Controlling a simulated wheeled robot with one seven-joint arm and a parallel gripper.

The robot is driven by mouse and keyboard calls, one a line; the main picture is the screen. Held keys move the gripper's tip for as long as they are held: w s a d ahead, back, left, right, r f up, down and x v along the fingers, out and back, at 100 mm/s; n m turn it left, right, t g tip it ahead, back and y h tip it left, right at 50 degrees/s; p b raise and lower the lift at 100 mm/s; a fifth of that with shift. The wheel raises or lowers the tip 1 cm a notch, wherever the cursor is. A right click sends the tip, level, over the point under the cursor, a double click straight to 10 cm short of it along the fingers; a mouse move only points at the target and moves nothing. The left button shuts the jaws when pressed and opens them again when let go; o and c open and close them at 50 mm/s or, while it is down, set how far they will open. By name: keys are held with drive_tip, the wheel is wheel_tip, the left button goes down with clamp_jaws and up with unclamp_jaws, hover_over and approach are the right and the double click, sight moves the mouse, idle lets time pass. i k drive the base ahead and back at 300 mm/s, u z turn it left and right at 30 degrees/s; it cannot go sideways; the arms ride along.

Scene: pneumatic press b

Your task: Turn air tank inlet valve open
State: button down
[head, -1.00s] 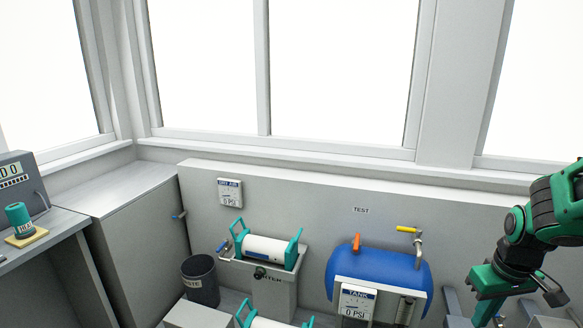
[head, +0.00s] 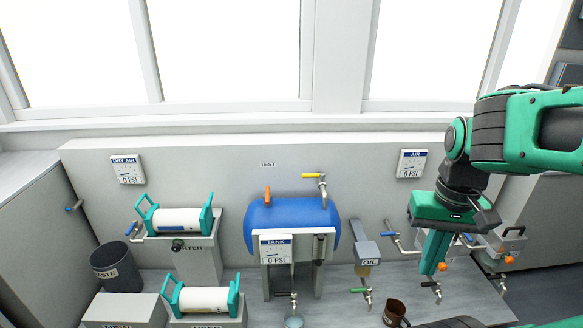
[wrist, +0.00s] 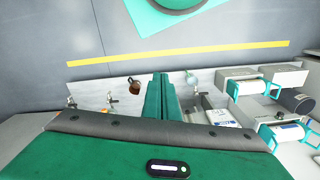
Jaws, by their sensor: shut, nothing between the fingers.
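The blue air tank (head: 292,222) stands against the wall in the middle of the head view. An orange handle (head: 267,195) stands upright on its top left. A yellow lever (head: 313,176) lies level on the pipe at its top right. I cannot tell which of these is the inlet valve. My gripper (head: 432,266) is shut and empty, to the right of the tank and apart from both handles. In the wrist view its closed fingers (wrist: 160,98) point at the bench area, and the white TANK gauge (wrist: 222,118) shows beside them.
Right of the tank are an OIL unit (head: 367,255), an AIR gauge (head: 411,163) and pipes with small valves. Left are a white filter cylinder (head: 178,221) and a dark waste bin (head: 117,266). A brown mug (head: 395,311) stands in front on the bench.

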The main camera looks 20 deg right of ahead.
sight(322, 175)
drive_tip(key=k, duration=0.6)
drive_tip(key=u, duration=0.05)
drive_tip(key=i, duration=1.6)
drive_tip(key=z, duration=0.8)
drive_tip(key=k, duration=0.35)
drive_tip(key=u, duration=0.15)
